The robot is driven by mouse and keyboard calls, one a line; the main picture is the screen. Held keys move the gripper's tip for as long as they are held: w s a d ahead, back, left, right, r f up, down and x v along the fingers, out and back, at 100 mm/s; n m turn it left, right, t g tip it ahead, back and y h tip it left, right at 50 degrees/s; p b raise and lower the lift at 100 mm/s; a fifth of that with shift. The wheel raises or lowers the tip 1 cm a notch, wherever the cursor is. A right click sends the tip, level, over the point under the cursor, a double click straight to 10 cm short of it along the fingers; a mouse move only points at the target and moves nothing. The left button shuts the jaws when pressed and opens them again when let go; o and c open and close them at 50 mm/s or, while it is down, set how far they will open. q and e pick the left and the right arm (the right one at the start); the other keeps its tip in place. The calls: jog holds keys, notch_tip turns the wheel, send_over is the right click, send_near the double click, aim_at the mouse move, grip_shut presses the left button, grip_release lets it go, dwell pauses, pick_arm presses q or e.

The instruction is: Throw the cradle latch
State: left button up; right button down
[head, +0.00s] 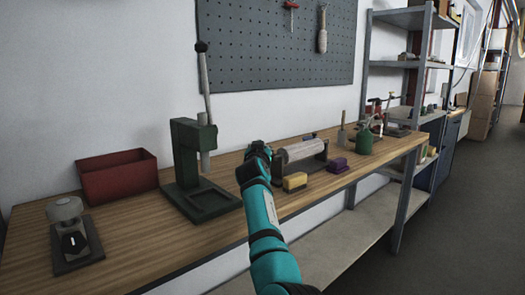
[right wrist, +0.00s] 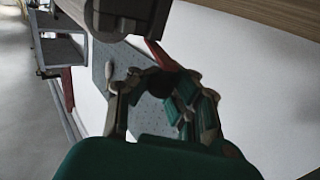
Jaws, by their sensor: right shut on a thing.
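A pale grey cylinder (head: 301,150) lies in a dark cradle (head: 312,163) on the wooden bench. My right gripper (head: 256,154) is at the cradle's left end, with its teal arm coming up from the bottom of the head view. In the right wrist view my right gripper (right wrist: 162,92) is shut on a dark rounded piece (right wrist: 161,79) between its fingertips. That piece may be the latch's handle, but I cannot tell. The gripper hides the latch area in the head view. My left gripper is in neither view.
A green press (head: 186,140) with a tall lever stands left of my gripper. A red bin (head: 116,177) and a knobbed device (head: 75,232) are farther left.

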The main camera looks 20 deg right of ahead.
jog(key=shift+w+a+f, duration=0.1)
jog(key=shift+a+f, duration=0.55)
jog(key=shift+f, duration=0.05)
jog(key=c, duration=1.8)
grip_release()
jog(key=shift+r, duration=0.1)
jog(key=o, duration=0.4)
jog(key=shift+a+r, duration=0.25)
jog(key=shift+a, duration=0.1)
jog(key=shift+c, duration=0.2)
jog(key=shift+d+r, duration=0.3)
jog(key=shift+d, duration=0.05)
notch_tip(320, 180, up, 10)
jog(key=shift+f, duration=0.2)
jog(key=shift+a+f, duration=0.1)
